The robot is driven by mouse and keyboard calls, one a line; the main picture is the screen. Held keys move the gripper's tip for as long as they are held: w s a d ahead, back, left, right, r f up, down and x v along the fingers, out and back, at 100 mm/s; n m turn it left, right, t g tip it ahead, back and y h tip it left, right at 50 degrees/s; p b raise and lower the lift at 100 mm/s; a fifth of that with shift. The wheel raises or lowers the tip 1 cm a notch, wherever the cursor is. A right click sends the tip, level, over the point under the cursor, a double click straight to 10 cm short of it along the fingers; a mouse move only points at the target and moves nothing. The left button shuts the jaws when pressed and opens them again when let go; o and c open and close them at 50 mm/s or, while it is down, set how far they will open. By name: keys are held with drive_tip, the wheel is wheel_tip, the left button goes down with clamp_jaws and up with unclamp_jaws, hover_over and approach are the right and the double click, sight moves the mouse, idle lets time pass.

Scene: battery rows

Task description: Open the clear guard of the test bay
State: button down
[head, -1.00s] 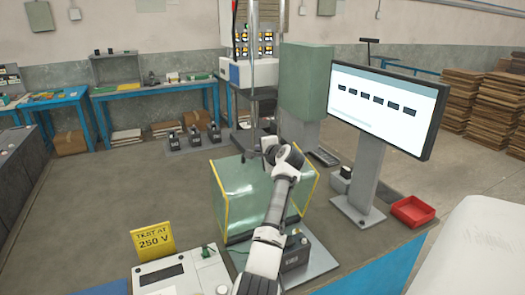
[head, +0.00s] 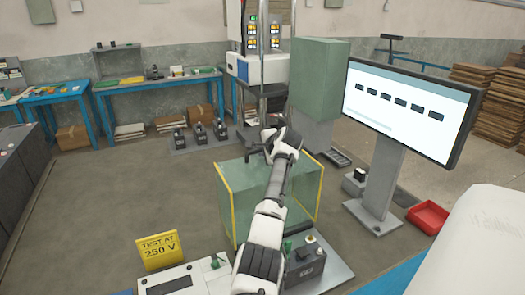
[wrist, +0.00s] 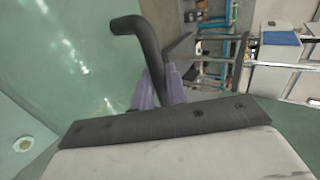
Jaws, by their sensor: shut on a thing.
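The clear guard (head: 242,196) is a green-tinted see-through box with yellow edges, standing over the test bay in the middle of the bench. My gripper (head: 268,150) is at the top of the guard, and my arm hides part of its front. In the wrist view, the purple fingers of my gripper (wrist: 163,88) are shut on a dark bent handle (wrist: 150,45). The guard's clear panel (wrist: 70,70) fills the left of that view. From the head view I cannot tell how far the guard is lifted.
A yellow "TEST AT 250 V" sign (head: 159,250) stands behind a white device (head: 185,281) at the front. A dark battery (head: 306,266) sits right of my arm. A monitor (head: 408,107) and a red tray (head: 428,217) are to the right. The bench's left side is clear.

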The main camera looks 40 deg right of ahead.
drive_tip(key=shift+r, duration=0.15)
drive_tip(key=c, duration=1.8)
unclamp_jaws()
drive_tip(key=shift+o, duration=0.2)
drive_tip(key=shift+s, duration=0.1)
drive_tip(key=b+v, duration=0.5)
drive_tip(key=v, duration=0.8)
drive_tip(key=shift+s+r, duration=0.2)
drive_tip(key=shift+s, duration=0.1)
drive_tip(key=shift+a, duration=0.1)
